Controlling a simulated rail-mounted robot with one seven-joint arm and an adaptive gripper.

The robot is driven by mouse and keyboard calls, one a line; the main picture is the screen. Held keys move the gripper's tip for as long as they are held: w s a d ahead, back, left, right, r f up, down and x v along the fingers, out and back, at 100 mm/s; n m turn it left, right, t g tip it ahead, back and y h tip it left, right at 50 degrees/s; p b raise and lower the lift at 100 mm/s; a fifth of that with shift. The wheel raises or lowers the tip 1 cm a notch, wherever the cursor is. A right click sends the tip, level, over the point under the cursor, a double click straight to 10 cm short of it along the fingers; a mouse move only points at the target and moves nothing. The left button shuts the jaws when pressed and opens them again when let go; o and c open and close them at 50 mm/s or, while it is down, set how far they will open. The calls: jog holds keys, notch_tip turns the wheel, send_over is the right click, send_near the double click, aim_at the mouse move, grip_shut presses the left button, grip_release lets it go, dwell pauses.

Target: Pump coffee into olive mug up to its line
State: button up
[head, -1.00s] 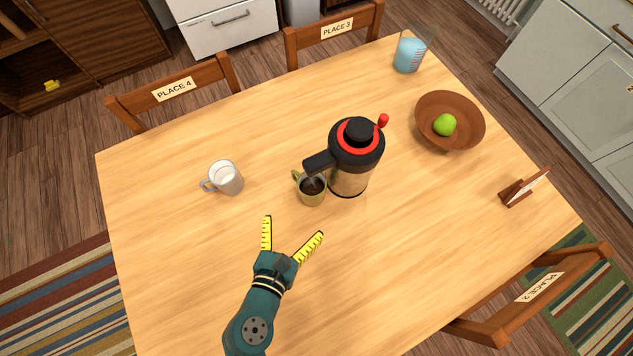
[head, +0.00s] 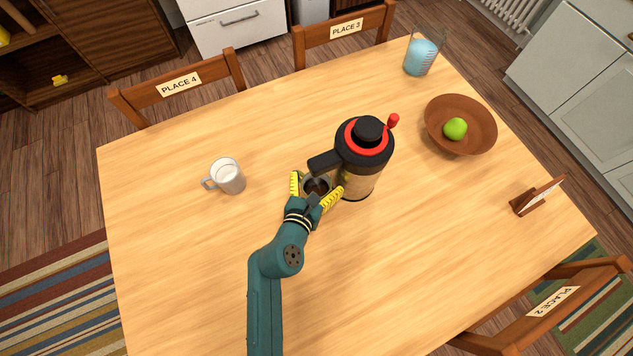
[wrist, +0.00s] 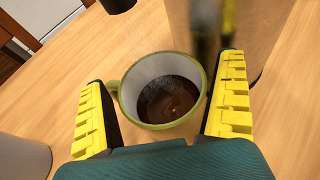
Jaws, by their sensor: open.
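The olive mug (wrist: 206,92) stands upright on the table with dark coffee (wrist: 168,98) inside; I cannot make out its line. In the head view the mug (head: 317,187) is partly hidden by my gripper (head: 318,190). My gripper is open, with one yellow finger on each side of the mug; it also shows in the wrist view (wrist: 163,95). I cannot tell if either finger touches the mug. The pump pot (head: 362,160), black with a red ring and a red lever, stands just right of the mug, its spout reaching over toward the mug.
A white mug (head: 228,177) stands to the left. A brown bowl (head: 478,125) with a green apple (head: 455,128), a glass of blue liquid (head: 420,57) and a small wooden stand (head: 536,196) are to the right. The front of the wooden table (head: 400,280) is clear.

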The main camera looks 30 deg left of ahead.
jog(key=c, duration=1.1)
jog(key=o, duration=0.6)
jog(key=c, duration=0.6)
jog(key=shift+r+p, duration=0.35)
jog(key=shift+p, duration=0.2)
jog(key=shift+s+a, duration=0.95)
jog(key=shift+s, duration=0.2)
jog(key=shift+s+a, duration=0.95)
jog(key=shift+s, duration=0.25)
jog(key=shift+s+a, duration=0.95)
jog(key=shift+s, duration=0.2)
jog(key=shift+r+p, duration=1.95)
jog(key=shift+p, duration=0.4)
